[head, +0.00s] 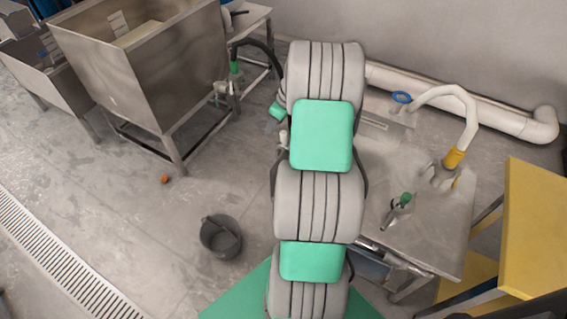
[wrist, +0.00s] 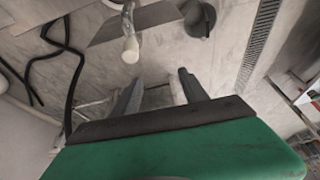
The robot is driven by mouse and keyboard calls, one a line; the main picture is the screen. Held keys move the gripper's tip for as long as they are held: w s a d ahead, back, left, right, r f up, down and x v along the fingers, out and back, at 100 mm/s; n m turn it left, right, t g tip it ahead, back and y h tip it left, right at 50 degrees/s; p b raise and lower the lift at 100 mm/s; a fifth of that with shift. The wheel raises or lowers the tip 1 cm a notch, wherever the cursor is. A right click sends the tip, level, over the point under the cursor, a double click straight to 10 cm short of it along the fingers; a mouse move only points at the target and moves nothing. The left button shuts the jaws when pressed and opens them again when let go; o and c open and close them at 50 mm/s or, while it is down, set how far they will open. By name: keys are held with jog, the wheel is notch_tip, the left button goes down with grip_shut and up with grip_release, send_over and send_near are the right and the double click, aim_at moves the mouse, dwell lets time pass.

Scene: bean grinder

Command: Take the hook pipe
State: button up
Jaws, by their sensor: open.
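A pale, hook-shaped pipe (head: 461,105) with a yellow collar stands on a metal table at the right in the head view. It arches over to the left and its far end is near a blue ring. My gripper (wrist: 160,78) shows in the wrist view with its two dark fingers apart and nothing between them. A pale rod with a rounded end (wrist: 130,47) is just beyond the left finger, apart from it. I cannot tell whether this is the hook pipe. In the head view my own arm hides most of my gripper.
The metal table (head: 437,220) also bears a green-topped tool (head: 402,203). A yellow stand (head: 535,215) is at the right. A steel tank (head: 140,70) stands at the left. A dark bucket (head: 221,238) is on otherwise open floor. Black hoses (wrist: 70,75) hang at the left in the wrist view.

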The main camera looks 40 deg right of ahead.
aim_at(284, 134)
jog(key=d+f, duration=0.2)
jog(key=s+d+f, duration=0.1)
jog(key=d+f, duration=0.1)
jog(key=shift+d+f, duration=0.25)
jog(key=shift+f, duration=0.15)
jog(key=shift+t, duration=0.3)
jog(key=x, duration=0.7)
jog(key=shift+w+d+f, duration=0.15)
jog(key=shift+d+f, duration=0.1)
jog(key=shift+f, duration=0.1)
grip_shut()
